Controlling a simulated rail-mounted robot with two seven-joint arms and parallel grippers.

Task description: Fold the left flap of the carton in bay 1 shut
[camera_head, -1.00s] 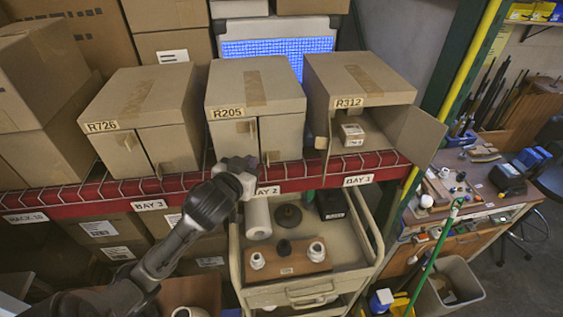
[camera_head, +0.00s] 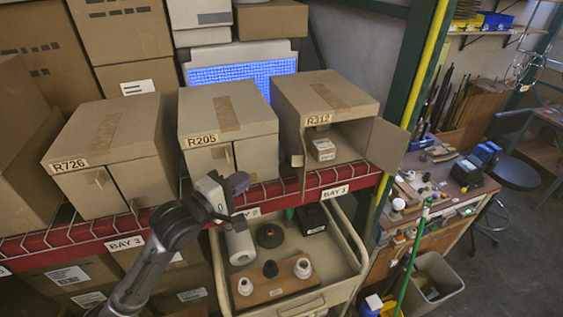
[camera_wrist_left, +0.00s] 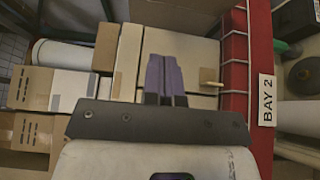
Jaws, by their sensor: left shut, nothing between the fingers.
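The carton in bay 1 is the brown box marked R312 (camera_head: 325,95), with its front open and a small box (camera_head: 322,149) inside. Its left flap (camera_head: 296,145) stands out from the left front edge, seen nearly edge-on, with a small tab at its lower end. Its right flap (camera_head: 386,148) is swung wide open. My left gripper (camera_head: 236,184) is shut and empty, in front of the carton R205 in bay 2, left of the flap and apart from it. Its purple fingers (camera_wrist_left: 163,75) lie together in the left wrist view. My right gripper is not in view.
Closed cartons R205 (camera_head: 228,112) and R726 (camera_head: 115,140) stand left on the red-edged shelf (camera_head: 92,234). A cart (camera_head: 318,290) with lamp parts is below. A green post (camera_head: 420,60) stands right of bay 1. The bay 2 label (camera_wrist_left: 267,100) shows in the wrist view.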

